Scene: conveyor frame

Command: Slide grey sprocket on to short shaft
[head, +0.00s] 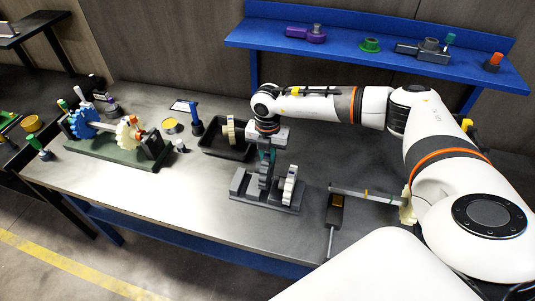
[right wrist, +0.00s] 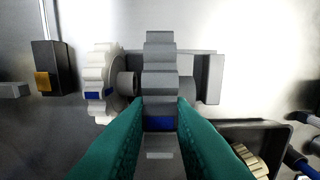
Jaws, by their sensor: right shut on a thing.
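My right gripper (head: 268,152) points down over the grey fixture (head: 238,186) on the table. Its teal fingers (right wrist: 160,112) are shut on the grey sprocket (right wrist: 159,72), which is held upright; it also shows in the head view (head: 265,173). A white sprocket (head: 289,184) stands upright on the fixture beside it, left of it in the right wrist view (right wrist: 102,84). A short grey shaft stub (right wrist: 128,84) shows between the two sprockets. The grey sprocket hides its own bore, so I cannot tell whether it is around the shaft. My left gripper is not in view.
A black tray (head: 211,148) with a beige gear (head: 230,130) is close behind the fixture. A green-based gear assembly (head: 110,151) stands at the left. A dark block with a rod (head: 335,212) lies right of the fixture. A blue shelf (head: 375,54) is behind my right arm.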

